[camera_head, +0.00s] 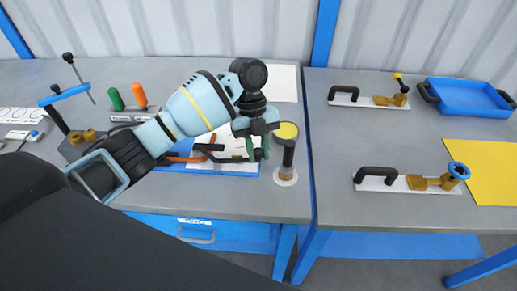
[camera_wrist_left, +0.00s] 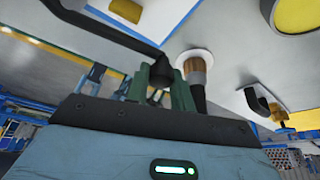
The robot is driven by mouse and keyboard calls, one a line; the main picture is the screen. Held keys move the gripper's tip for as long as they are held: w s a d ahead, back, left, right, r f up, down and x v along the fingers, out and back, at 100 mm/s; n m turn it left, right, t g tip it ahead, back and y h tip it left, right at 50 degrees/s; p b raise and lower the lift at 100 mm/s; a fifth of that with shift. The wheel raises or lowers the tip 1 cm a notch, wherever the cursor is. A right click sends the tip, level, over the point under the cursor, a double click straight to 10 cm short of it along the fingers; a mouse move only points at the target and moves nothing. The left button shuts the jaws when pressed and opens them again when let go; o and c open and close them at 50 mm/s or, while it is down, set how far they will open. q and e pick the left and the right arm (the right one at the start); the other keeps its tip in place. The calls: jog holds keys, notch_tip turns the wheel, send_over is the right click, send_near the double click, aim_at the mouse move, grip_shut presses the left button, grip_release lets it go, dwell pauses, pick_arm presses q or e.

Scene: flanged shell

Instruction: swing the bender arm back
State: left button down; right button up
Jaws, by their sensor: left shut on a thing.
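My left gripper (camera_head: 258,150) reaches down over the near middle of the left bench, its green fingers by a black lever, which I take to be the bender arm (camera_head: 208,147). In the left wrist view the fingers (camera_wrist_left: 162,88) are shut around the black knob at the end of this bar (camera_wrist_left: 110,27). The bar runs off to the upper left there. A copper-coloured tube (camera_head: 183,159) lies beside the lever over a blue and white base. Much of the bender is hidden behind my gripper and wrist. My right gripper is not in view.
Green and orange handles (camera_head: 139,96) and a blue-barred device stand at the left. The right bench holds two valve plates, a blue tray (camera_head: 466,96) and a yellow sheet (camera_head: 485,170).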

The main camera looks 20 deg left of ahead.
pick_arm(q)
jog(key=c, duration=1.2)
grip_release()
jog(key=shift+s, duration=0.15)
jog(key=shift+r, duration=0.1)
jog(key=shift+w+a+r, duration=0.1)
jog(key=shift+w+r, duration=0.1)
jog(key=shift+r, duration=0.1)
jog(key=v, duration=0.7)
jog(key=shift+s+f, duration=0.1)
jog(key=shift+f, duration=0.05)
